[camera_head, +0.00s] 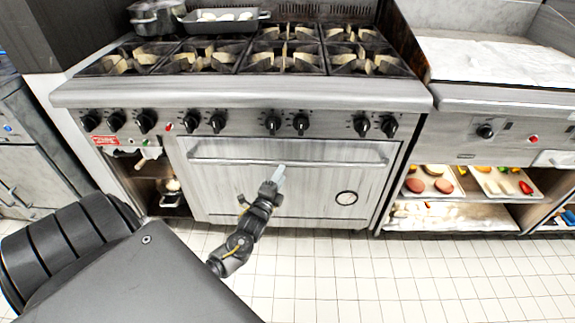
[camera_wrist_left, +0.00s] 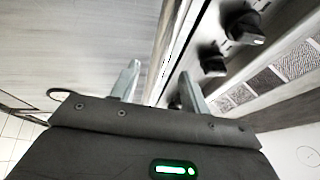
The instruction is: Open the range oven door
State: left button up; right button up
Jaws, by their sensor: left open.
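The range oven door (camera_head: 315,185) is a brushed steel panel with a round dial at its lower right, and it looks closed. Its long horizontal bar handle (camera_head: 345,163) runs along the top of the door. My left gripper (camera_head: 279,172) is open in front of the handle, near its middle. In the left wrist view my left gripper (camera_wrist_left: 160,80) has its two fingers apart, with the handle (camera_wrist_left: 177,45) running between and beyond their tips. I cannot tell whether either finger touches the bar. My right gripper is not in view.
A row of black knobs (camera_head: 273,124) lies above the door. Burners (camera_head: 285,57), a pot (camera_head: 157,17) and a tray (camera_head: 222,22) are on top. Shelves with food trays (camera_head: 433,182) stand at the right. The tiled floor (camera_head: 330,270) before the door is clear except for my arm.

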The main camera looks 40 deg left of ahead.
aim_at(287, 164)
pick_arm(q)
jog(key=x, duration=0.6)
jog(key=shift+w, duration=0.1)
grip_shut()
